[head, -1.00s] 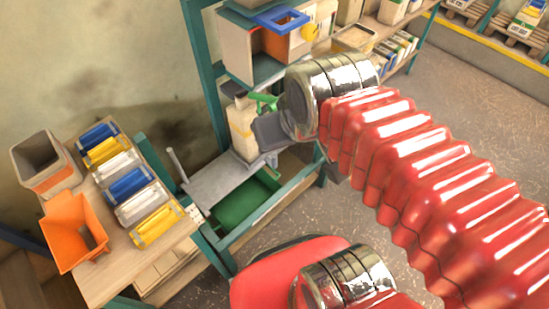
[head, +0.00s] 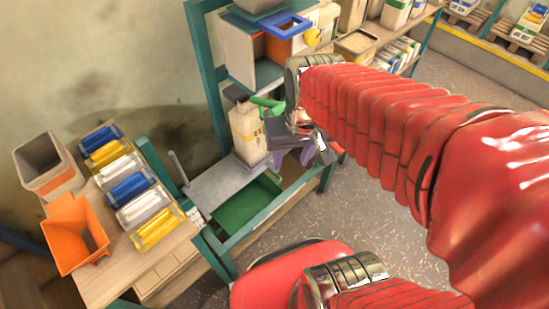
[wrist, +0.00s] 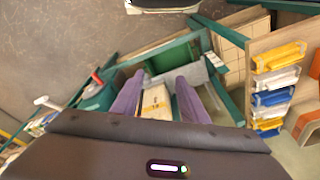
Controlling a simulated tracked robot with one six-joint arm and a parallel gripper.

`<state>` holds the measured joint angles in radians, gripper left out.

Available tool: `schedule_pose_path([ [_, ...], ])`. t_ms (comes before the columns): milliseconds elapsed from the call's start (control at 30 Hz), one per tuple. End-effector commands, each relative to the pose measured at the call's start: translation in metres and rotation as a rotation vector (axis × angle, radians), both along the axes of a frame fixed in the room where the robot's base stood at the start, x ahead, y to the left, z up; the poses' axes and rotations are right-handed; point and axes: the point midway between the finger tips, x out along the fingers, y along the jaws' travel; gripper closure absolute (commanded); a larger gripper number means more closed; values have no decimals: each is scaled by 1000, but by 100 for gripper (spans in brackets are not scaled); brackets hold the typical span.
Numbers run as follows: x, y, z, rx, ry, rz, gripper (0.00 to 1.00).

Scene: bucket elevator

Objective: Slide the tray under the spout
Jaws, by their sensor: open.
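A green tray (head: 245,207) sits low inside a teal frame, beside a grey plate (head: 222,187); in the wrist view a green patch (wrist: 145,56) appears to be the same tray. A cream container with a yellow band (head: 247,132) stands behind the tray, with a green piece (head: 268,104) near its top. I cannot tell for certain which part is the spout. My gripper (head: 293,158) has purple fingers, is open and empty, and hangs above the tray's right side. In the wrist view, the cream container (wrist: 155,101) shows between my fingers (wrist: 160,77).
Teal posts (head: 207,75) surround the area.

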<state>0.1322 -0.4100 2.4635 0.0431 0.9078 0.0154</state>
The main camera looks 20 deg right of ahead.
Motion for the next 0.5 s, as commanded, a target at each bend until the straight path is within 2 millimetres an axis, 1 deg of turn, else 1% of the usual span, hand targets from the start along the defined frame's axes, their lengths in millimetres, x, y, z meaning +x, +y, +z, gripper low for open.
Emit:
schedule_pose_path([
  [100,2,-4,-16,26,58,-32,60],
  [500,8,-8,-64,138,230,-150,60],
])
